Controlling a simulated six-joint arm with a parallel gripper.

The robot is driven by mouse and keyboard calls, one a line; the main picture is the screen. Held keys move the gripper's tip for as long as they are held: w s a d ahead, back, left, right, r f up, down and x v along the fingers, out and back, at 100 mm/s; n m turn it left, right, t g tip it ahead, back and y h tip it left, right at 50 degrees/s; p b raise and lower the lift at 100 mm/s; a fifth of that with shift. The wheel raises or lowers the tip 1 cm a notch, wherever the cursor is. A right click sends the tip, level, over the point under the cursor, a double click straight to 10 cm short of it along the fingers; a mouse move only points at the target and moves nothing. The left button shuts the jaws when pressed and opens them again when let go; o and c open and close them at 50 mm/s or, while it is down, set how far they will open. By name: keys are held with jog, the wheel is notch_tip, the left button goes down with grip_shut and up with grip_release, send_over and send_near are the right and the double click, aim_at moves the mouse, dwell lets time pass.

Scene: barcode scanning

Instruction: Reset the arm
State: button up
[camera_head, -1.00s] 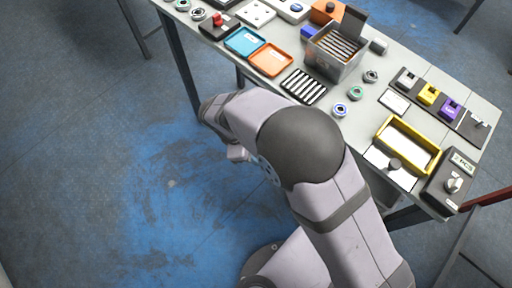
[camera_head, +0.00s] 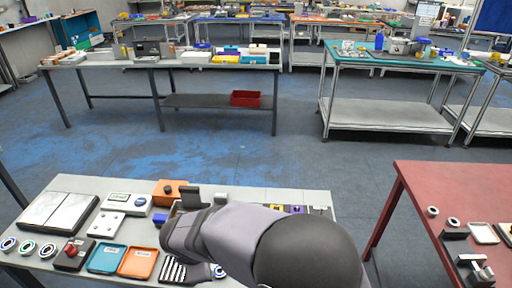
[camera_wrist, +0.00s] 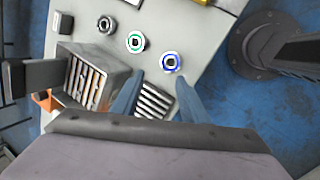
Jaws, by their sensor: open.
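My gripper (camera_wrist: 160,78) is open in the wrist view, its two bluish fingers spread over the grey worktable (camera_wrist: 205,30). Nothing shows between the fingertips except a blue-ringed part (camera_wrist: 171,62) and a striped black-and-white pad (camera_wrist: 153,101) on the table below. In the head view my arm reaches over the near table (camera_head: 300,190), and its links hide the gripper.
A grey box with slats (camera_wrist: 105,70) stands close left of the fingers. A green-ringed part (camera_wrist: 135,41) lies beyond. Blue (camera_head: 106,258) and orange (camera_head: 138,263) trays lie left of my arm. A red table (camera_head: 450,185) stands right, with floor between.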

jog(key=d+m, duration=0.3)
jog(key=d, duration=0.3)
jog(key=d+m+g, duration=0.1)
jog(key=d+m, duration=0.2)
jog(key=d, duration=0.2)
jog(key=d+m+g+h, duration=0.1)
jog(key=d+m, duration=0.2)
jog(key=d, duration=0.3)
jog(key=shift+s+d+r, duration=0.1)
jog(key=shift+d+r, duration=0.1)
jog(key=shift+d, duration=0.1)
jog(key=s+d+m, duration=0.1)
jog(key=d, duration=0.1)
jog(key=s+d+m, duration=0.1)
jog(key=d+m, duration=0.1)
jog(key=s+d+m+g, duration=0.1)
jog(key=d+m, duration=0.1)
jog(key=shift+s+d, duration=0.1)
jog(key=shift+d, duration=0.25)
jog(key=s+d+m+g+y, duration=0.1)
jog(key=s+d+m, duration=0.5)
jog(key=s+m, duration=0.1)
jog(key=shift+s+d+f+m+b, duration=0.15)
jog(key=shift+d+f+m+b, duration=0.2)
jog(key=shift+f, duration=0.1)
notch_tip(320, 180, down, 9)
jog(key=b, duration=0.9)
jog(key=shift+f, duration=0.15)
